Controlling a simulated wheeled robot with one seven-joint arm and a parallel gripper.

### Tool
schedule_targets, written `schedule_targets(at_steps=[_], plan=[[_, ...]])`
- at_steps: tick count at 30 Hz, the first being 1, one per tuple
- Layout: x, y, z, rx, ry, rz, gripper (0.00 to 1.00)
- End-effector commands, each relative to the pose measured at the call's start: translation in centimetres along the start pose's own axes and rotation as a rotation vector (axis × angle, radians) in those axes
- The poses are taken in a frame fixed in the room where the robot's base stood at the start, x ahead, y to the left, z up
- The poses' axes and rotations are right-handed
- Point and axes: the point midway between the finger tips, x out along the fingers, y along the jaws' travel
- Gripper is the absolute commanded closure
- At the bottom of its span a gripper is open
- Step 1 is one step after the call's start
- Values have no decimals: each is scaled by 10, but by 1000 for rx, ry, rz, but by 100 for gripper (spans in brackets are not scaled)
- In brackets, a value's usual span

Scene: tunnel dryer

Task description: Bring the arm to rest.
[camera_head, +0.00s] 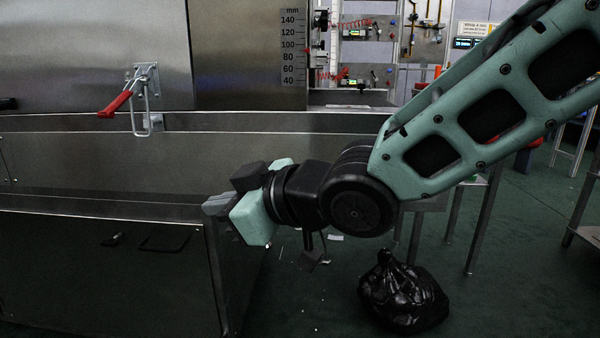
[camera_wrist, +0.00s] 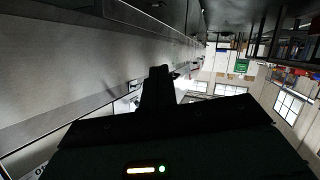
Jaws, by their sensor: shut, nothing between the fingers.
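My gripper (camera_head: 216,205) is at the end of my green and black arm, near the middle of the head view. It points left and is shut, with nothing held. It is in front of the lower metal side of the dryer (camera_head: 90,165); I cannot tell whether there is a gap between them. In the wrist view my gripper (camera_wrist: 158,85) shows as a dark shape with its fingers together, pointing along a metal wall.
A latch with a red handle (camera_head: 115,104) is on the dryer wall, above and left of my gripper. A black bag (camera_head: 402,293) lies on the green floor below my arm. Metal stand legs (camera_head: 483,225) are behind my arm. Open floor (camera_head: 520,290) shows at the lower right.

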Motion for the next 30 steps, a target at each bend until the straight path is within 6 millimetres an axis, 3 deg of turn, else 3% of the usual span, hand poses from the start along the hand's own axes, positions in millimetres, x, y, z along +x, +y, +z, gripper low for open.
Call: schedule_targets(at_steps=[1, 4, 9, 16, 18, 30], plan=[[-23, 6, 10, 45, -128, 31, 100], [-66, 5, 52, 153, -387, 76, 100], [-151, -19, 106, 343, -769, 105, 100], [-248, -64, 133, 556, -1125, 81, 100], [-275, -79, 135, 615, -1215, 64, 100], [-306, -52, 40, 610, -1209, 63, 100]])
